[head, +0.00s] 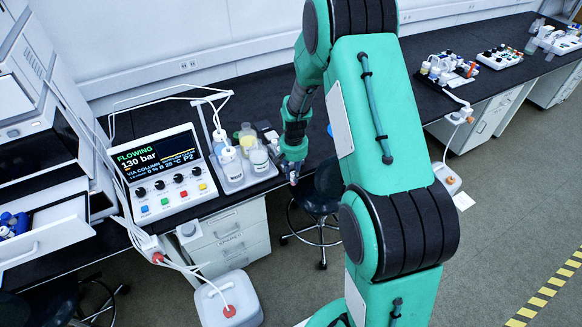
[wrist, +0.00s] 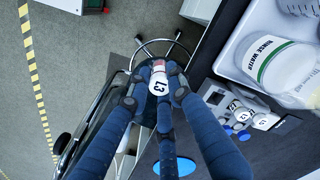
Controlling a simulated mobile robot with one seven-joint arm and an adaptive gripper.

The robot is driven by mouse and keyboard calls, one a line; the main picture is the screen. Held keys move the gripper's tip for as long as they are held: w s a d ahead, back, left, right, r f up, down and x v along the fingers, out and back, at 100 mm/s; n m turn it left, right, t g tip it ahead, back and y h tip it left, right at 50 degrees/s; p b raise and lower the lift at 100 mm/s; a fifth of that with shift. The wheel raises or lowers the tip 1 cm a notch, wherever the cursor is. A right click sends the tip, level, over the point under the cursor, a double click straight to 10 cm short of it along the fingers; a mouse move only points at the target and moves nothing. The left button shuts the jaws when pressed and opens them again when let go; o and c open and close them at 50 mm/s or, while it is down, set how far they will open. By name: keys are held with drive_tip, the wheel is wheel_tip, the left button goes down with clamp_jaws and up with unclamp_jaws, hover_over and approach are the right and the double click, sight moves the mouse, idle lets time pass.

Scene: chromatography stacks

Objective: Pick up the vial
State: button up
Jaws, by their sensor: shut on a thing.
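In the wrist view, a small vial (wrist: 158,84) with a white label reading "L3" and a reddish top sits between the fingers of my gripper (wrist: 157,96). The fingers are shut on it. Dark floor and part of a stool show behind it. In the head view, my gripper (head: 293,179) is beside the front edge of the bench, just right of the bottle tray. The vial is too small there to make out clearly.
A grey rack (wrist: 214,97) with several labelled vials lies right of my gripper on the dark bench (wrist: 262,150). A white tray (wrist: 232,60) holds a "Rinse water" bottle (wrist: 275,66). A control box (head: 165,180) stands left; a stool (head: 318,203) is below.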

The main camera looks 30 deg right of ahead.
drive_tip(key=shift+s+a, duration=0.2)
drive_tip(key=shift+s, duration=0.5)
drive_tip(key=w+a+n, duration=0.1)
drive_tip(key=a+n, duration=0.4)
drive_tip(key=a, duration=1.1)
drive_tip(key=shift+w+a+f, duration=0.15)
drive_tip(key=shift+w+f, duration=0.2)
drive_tip(key=shift+f, duration=0.1)
idle(1.1)
drive_tip(key=s+d+r+m, duration=0.1)
drive_tip(key=d+m, duration=0.4)
drive_tip(key=d, duration=1.1)
drive_tip(key=shift+s+d, duration=0.2)
drive_tip(key=shift+s, duration=0.15)
drive_tip(key=shift+w, duration=0.15)
drive_tip(key=w+d, duration=0.1)
drive_tip(key=w, duration=0.3)
drive_tip(key=w+d+f+b, duration=0.1)
drive_tip(key=w, duration=0.4)
drive_tip(key=w+d+b, duration=0.1)
drive_tip(key=w, duration=0.3)
drive_tip(key=shift+w+d+f, duration=0.2)
drive_tip(key=shift+w, duration=0.05)
